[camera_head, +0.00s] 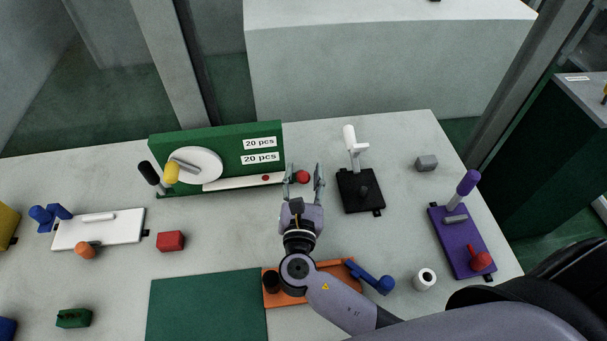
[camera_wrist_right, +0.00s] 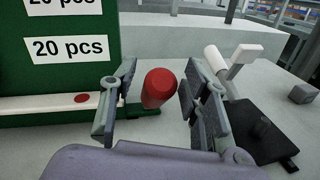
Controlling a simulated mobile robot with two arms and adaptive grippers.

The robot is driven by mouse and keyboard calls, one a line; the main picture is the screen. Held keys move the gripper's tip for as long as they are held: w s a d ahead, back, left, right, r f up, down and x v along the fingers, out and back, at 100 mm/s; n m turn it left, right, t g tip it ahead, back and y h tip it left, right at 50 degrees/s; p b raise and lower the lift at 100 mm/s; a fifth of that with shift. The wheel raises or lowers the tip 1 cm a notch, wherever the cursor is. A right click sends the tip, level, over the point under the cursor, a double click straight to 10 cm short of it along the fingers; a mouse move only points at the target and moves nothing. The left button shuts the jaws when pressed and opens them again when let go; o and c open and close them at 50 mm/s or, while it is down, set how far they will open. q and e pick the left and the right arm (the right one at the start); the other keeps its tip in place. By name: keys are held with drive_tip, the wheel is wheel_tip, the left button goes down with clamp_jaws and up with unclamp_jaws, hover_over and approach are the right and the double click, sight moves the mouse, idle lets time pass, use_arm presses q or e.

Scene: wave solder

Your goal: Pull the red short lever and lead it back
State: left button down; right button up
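The red short lever (camera_head: 302,176) ends in a round red knob at the right end of the green panel (camera_head: 215,148). In the right wrist view the red knob (camera_wrist_right: 159,88) stands between the two fingers of my right gripper (camera_wrist_right: 155,105), with a gap visible on both sides. My right gripper (camera_head: 304,180) is open, its fingers pointing away from me toward the panel. The lever's lower part is mostly hidden in the head view. My left gripper is not in view.
A black base with a white-handled lever (camera_head: 350,140) stands right of the gripper. A purple base (camera_head: 462,250) is at the far right. Black and yellow levers (camera_head: 171,173) are at the panel's left end. An orange base (camera_head: 335,270) lies under my right arm.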

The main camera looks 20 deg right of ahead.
clamp_jaws()
idle(0.3)
idle(0.4)
